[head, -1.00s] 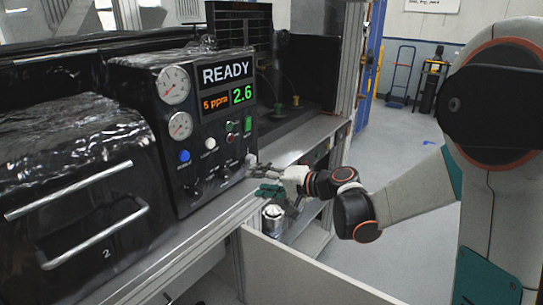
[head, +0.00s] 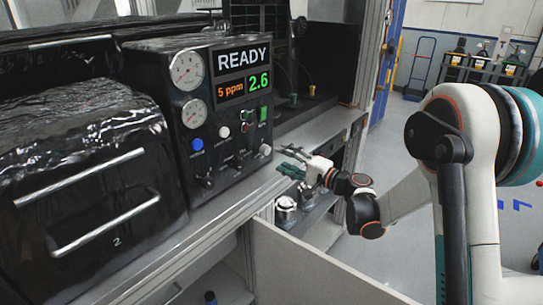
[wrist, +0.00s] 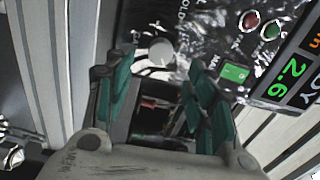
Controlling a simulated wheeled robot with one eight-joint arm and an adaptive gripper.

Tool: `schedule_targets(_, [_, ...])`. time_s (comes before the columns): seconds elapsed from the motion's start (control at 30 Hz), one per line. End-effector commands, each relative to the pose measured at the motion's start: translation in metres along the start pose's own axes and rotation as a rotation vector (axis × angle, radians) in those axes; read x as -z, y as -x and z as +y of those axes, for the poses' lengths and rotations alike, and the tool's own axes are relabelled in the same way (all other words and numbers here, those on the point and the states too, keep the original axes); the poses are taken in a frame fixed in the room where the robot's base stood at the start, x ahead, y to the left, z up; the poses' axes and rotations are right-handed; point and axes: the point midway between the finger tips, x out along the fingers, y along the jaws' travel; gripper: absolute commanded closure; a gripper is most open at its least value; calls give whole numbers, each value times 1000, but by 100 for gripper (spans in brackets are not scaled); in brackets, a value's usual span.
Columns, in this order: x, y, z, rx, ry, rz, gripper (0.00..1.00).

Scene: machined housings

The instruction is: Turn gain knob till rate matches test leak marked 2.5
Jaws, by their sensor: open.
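The black control panel (head: 228,120) shows READY, an orange 5 ppm and a green rate of 2.6 (head: 260,81). The rate also shows sideways in the wrist view (wrist: 290,80). Along its lower edge sit a dark knob (head: 205,181) and a pale round knob (head: 264,150) at the right corner. A pale knob (wrist: 161,52) shows beyond my fingertips in the wrist view. My gripper (head: 288,161), with teal fingers (wrist: 157,78), is open and empty, right of the panel's lower corner, apart from the knobs.
Blue (head: 197,144) and white (head: 224,131) buttons and two gauges (head: 186,70) share the panel. A narrow metal ledge (head: 232,193) runs below it. Shiny metal parts (head: 286,207) stand under my gripper. A pale board (head: 300,262) stands in front.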

Motion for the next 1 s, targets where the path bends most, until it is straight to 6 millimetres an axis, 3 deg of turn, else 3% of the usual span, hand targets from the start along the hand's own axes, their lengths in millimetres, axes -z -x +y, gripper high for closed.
schedule_targets(0.1, [-1, -24, 2, 0, 0, -3, 49])
schedule_targets(0.3, [-1, -53, 1, 0, 0, -2, 49])
schedule_targets(0.5, [0, -65, 0, 0, 0, 0, 49])
schedule_targets(0.77, [0, -66, 0, 0, 0, 0, 49])
schedule_targets(0.8, [0, -66, 0, 0, 0, 0, 52])
schedule_targets(1.0, [0, -66, 0, -1, 0, 0, 94])
